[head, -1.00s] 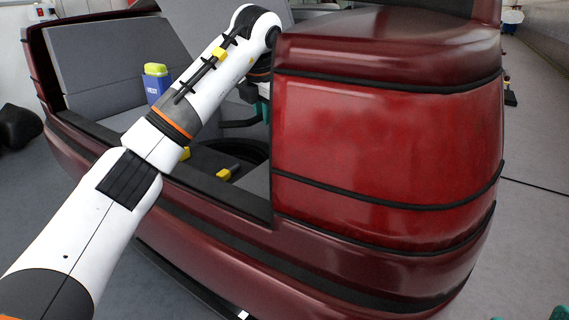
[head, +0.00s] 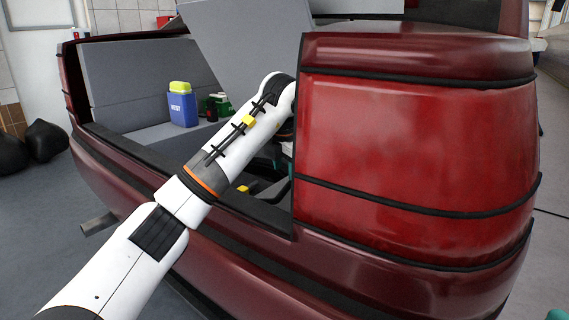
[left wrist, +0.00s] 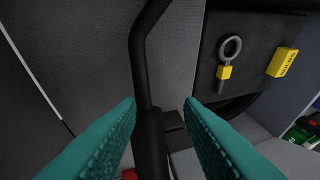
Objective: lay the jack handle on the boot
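A bent black rod with a thicker black grip (left wrist: 151,130), which looks like the jack handle, runs down the middle of the left wrist view. My left gripper (left wrist: 161,103) is open, its teal fingers on either side of the grip with a gap showing on both sides. In the head view my left arm reaches over the sill into the open boot (head: 150,135) of the dark red car, and its fingers are mostly hidden behind the rear corner. A teal sliver at the bottom right of the head view looks like part of my right gripper (head: 557,314).
A blue vest box with a yellow lid (head: 183,107) and a green item (head: 220,103) stand in the boot. The red rear corner (head: 415,145) walls off the right.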

